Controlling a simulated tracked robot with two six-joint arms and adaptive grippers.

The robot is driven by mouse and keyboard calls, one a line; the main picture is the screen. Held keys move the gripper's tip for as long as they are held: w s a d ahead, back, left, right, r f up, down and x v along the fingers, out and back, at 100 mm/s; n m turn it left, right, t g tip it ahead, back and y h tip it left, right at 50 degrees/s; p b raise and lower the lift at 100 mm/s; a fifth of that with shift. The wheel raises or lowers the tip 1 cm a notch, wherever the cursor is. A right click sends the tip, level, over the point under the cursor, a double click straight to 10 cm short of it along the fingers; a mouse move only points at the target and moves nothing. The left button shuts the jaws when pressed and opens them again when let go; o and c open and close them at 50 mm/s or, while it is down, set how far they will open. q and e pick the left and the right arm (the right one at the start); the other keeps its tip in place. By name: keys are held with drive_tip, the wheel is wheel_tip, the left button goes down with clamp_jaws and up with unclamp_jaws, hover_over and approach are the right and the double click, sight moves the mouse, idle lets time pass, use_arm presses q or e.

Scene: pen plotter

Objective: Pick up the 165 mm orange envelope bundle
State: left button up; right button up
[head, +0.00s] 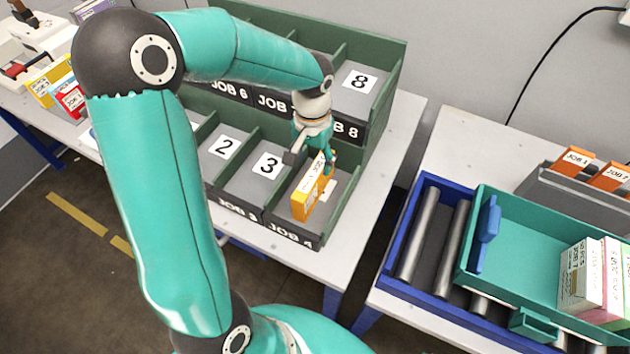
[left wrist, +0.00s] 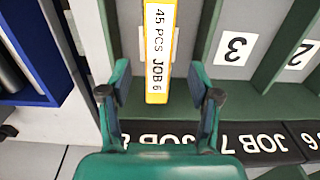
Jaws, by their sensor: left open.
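The orange envelope bundle (head: 308,198) stands on edge in the compartment labelled JOB 4 of the green sorting rack (head: 345,205). In the left wrist view the bundle (left wrist: 160,60) shows a white label reading 45 PCS JOB 6. My left gripper (head: 312,160) is over the rear end of the bundle. Its fingers are open; in the left wrist view they appear on either side of the bundle's near end, with gaps on both sides. I cannot tell how deep the fingertips are. My right gripper is not in view.
Compartments 2 (head: 223,147) and 3 (head: 266,165) beside the bundle look empty. Low green dividers separate them, and the upper tier rises behind. To the right, a teal tote (head: 520,225) holding several bundles sits on a blue-framed roller conveyor (head: 415,235).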

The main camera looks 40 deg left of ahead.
sight(314, 182)
use_arm(q)
wheel_tip(314, 182, down, 9)
drive_tip(key=shift+d+r+p, duration=0.1)
drive_tip(key=shift+r+p, duration=0.1)
drive_tip(key=shift+p, duration=0.45)
clamp_jaws()
